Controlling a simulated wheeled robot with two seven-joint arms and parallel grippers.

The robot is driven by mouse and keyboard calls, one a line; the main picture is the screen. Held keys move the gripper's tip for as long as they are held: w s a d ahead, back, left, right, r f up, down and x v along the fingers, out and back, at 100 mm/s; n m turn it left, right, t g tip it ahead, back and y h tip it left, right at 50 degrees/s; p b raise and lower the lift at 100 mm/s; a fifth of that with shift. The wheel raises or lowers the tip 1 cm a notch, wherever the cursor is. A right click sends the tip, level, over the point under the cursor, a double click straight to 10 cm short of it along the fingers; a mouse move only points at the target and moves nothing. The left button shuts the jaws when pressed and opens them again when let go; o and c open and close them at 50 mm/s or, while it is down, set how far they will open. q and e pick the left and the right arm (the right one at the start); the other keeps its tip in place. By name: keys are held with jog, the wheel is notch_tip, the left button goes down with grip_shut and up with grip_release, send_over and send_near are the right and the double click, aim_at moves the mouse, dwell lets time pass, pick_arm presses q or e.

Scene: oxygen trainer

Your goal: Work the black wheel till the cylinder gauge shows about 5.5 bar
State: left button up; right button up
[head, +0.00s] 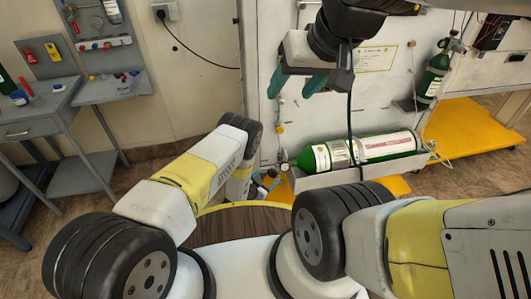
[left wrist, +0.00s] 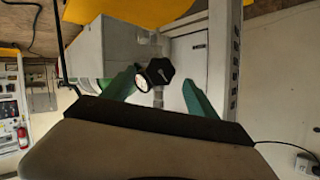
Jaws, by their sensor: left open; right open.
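The green cylinder (head: 365,149) with a white label lies in a pale tray by the white panel. A small round gauge (head: 284,166) is at its left end. In the head view my left forearm mostly hides that gripper. My right gripper (head: 299,82) is open and empty, above the cylinder in the picture.
Another green cylinder (head: 432,78) stands upright at the right near a yellow base (head: 465,130). A black hose hangs in front of the lying cylinder. A round wooden table top (head: 235,225) is below my arms. Grey benches (head: 50,110) stand at the left.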

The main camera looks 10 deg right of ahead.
aim_at(272, 174)
pick_arm(q)
jog(key=x, duration=0.6)
jog(key=shift+w, duration=0.1)
jog(key=c, duration=1.4)
